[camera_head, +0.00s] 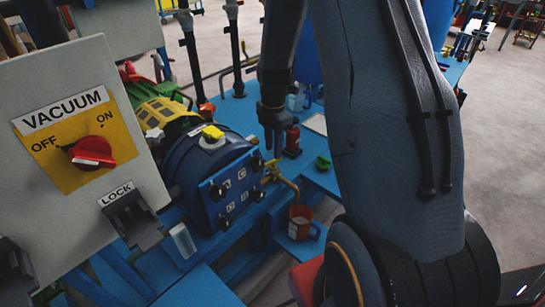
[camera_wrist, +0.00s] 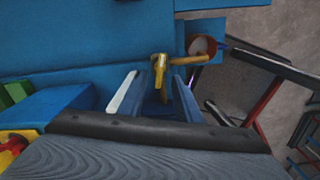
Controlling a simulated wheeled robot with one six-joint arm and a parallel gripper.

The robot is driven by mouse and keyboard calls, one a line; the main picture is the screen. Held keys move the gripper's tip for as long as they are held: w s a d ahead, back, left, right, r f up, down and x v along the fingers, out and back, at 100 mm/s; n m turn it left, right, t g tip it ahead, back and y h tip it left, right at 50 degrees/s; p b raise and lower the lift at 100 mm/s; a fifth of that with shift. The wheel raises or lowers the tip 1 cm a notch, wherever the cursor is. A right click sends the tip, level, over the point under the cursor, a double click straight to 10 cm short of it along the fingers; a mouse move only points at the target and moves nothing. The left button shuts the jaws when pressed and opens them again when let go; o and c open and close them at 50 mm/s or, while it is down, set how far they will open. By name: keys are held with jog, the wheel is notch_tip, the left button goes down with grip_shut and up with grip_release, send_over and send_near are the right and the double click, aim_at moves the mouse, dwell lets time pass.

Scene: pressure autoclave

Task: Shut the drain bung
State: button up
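A brass drain tap (camera_head: 280,180) sticks out from the front of the blue vessel (camera_head: 210,170); I take it as the drain bung. In the wrist view the tap (camera_wrist: 159,68) has a yellow lever, with its spout running right. My gripper (camera_head: 272,148) points down just above the tap. In the wrist view its fingers (camera_wrist: 155,92) are apart, one on each side of the tap's line. They do not appear to touch it. Whether the lever lies between the fingertips or beyond them I cannot tell.
A red mug (camera_head: 300,220) stands on a small blue ledge below the spout; it also shows in the wrist view (camera_wrist: 203,46). The vacuum panel (camera_head: 85,150) is at left.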

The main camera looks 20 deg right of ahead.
aim_at(273, 161)
jog(key=shift+f+p, duration=0.3)
jog(key=shift+f, duration=2.4)
jog(key=shift+c, duration=0.2)
grip_shut()
